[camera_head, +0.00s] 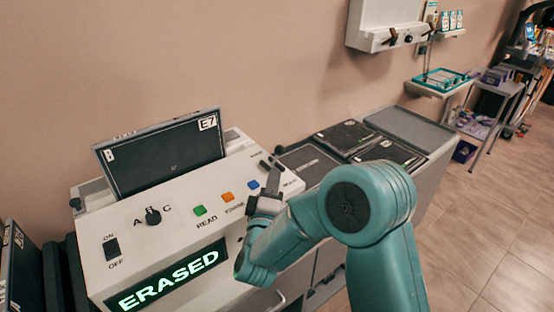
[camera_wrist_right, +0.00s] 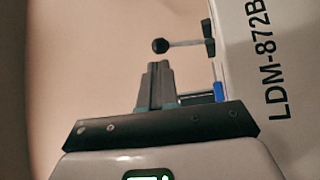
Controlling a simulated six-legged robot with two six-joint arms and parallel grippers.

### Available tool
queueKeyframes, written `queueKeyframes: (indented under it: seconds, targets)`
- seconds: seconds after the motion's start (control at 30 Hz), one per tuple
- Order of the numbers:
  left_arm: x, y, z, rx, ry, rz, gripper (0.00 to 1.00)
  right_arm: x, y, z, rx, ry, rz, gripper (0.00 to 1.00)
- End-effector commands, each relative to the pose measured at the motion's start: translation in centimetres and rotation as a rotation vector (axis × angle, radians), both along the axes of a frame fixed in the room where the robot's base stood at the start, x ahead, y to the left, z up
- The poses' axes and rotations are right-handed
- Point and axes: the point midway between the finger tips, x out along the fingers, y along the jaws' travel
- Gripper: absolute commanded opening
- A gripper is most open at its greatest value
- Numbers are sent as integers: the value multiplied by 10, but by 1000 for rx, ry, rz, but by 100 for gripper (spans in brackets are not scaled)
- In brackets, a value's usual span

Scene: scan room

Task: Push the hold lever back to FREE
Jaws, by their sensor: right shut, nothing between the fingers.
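The hold lever shows in the right wrist view as a thin rod with a black ball knob (camera_wrist_right: 160,45), reaching out from the white reader panel. In the head view the lever (camera_head: 265,164) is a small dark shape at the panel's right end, partly hidden by my right gripper. My right gripper (camera_head: 277,172) is over that end of the panel, shut and empty. In the wrist view its fingertips (camera_wrist_right: 158,64) point at the knob, with a small gap in the picture; I cannot tell whether they touch. The lever's position against its labels is unclear. My left gripper is not in view.
The reader (camera_head: 100,262) has a green button (camera_head: 200,211), an orange button (camera_head: 227,197) and a blue button (camera_head: 253,184) left of my gripper. Its display (camera_head: 168,281) reads ERASED. A dark plate marked E7 (camera_head: 165,155) stands behind. Dark plates (camera_head: 345,135) lie to the right.

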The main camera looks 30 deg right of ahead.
Motion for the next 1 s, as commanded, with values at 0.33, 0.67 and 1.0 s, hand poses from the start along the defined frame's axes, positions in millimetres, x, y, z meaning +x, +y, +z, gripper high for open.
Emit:
queueKeyframes:
  seconds: [0.33,0.67,1.0]
  targets:
    - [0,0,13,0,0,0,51,37,-33,11,1,1,0,0]
    - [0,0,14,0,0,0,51,41,-37,11,0,0,1,0]
    - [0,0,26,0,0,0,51,44,-36,17,-3,37,1,0]
